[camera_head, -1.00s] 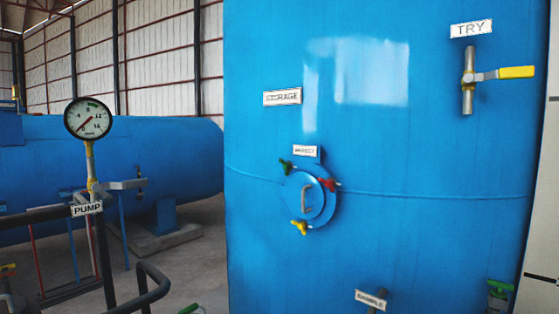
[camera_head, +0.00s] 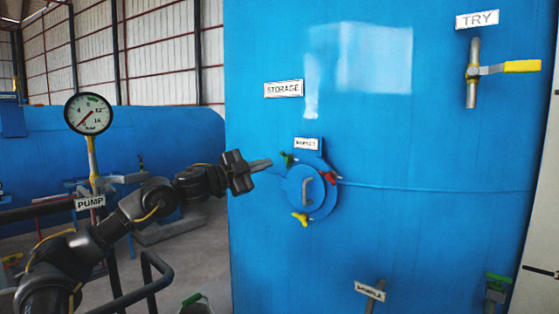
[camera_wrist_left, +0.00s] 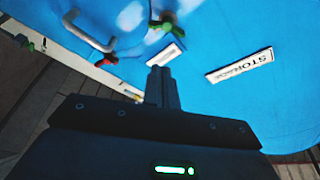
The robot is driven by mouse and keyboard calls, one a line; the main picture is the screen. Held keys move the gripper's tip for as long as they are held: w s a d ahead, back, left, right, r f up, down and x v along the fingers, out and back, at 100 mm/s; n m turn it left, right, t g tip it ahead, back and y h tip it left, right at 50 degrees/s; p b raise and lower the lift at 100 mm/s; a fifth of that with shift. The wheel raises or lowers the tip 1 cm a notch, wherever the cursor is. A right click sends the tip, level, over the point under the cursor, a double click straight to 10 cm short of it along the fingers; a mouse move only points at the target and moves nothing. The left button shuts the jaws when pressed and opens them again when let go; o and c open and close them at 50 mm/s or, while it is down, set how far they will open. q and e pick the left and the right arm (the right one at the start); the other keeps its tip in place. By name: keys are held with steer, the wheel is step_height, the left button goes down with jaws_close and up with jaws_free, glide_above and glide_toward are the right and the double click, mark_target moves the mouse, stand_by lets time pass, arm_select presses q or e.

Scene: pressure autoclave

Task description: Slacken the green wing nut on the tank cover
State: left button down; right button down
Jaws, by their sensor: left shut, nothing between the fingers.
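The green wing nut (camera_head: 288,159) sits at the upper left rim of the round blue tank cover (camera_head: 319,207). It also shows in the left wrist view (camera_wrist_left: 163,23), beyond the fingertips. A red wing nut (camera_head: 329,178) is at the cover's right and a yellow one (camera_head: 301,219) at its bottom. My left gripper (camera_head: 266,164) reaches in from the left, just left of the green wing nut in the head view. In the left wrist view its fingers (camera_wrist_left: 159,72) are together and empty, with a gap to the nut. My right gripper is not in view.
The cover's bent handle (camera_head: 307,190) sticks out at its middle. A small label (camera_head: 307,144) is above it, and a STORAGE sign (camera_head: 284,89) higher up. A pressure gauge (camera_head: 88,113) and dark pipe rails (camera_head: 150,292) stand at left. A yellow-handled valve (camera_head: 522,66) is upper right.

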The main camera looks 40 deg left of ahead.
mark_target(282, 152)
arm_select(q)
steer(key=shift+m, duration=0.3)
steer(key=w+p, duration=0.2)
steer(key=p, duration=0.1)
steer(key=w+r+p, duration=0.1)
steer(key=w+p, duration=0.2)
steer(key=w+r+p, duration=0.1)
steer(key=w+p, duration=0.2)
steer(key=p, duration=0.1)
steer(key=shift+w+r, duration=0.15)
steer(key=shift+r, duration=0.1)
steer(key=shift+a+f, duration=0.35)
steer(key=shift+a, duration=0.05)
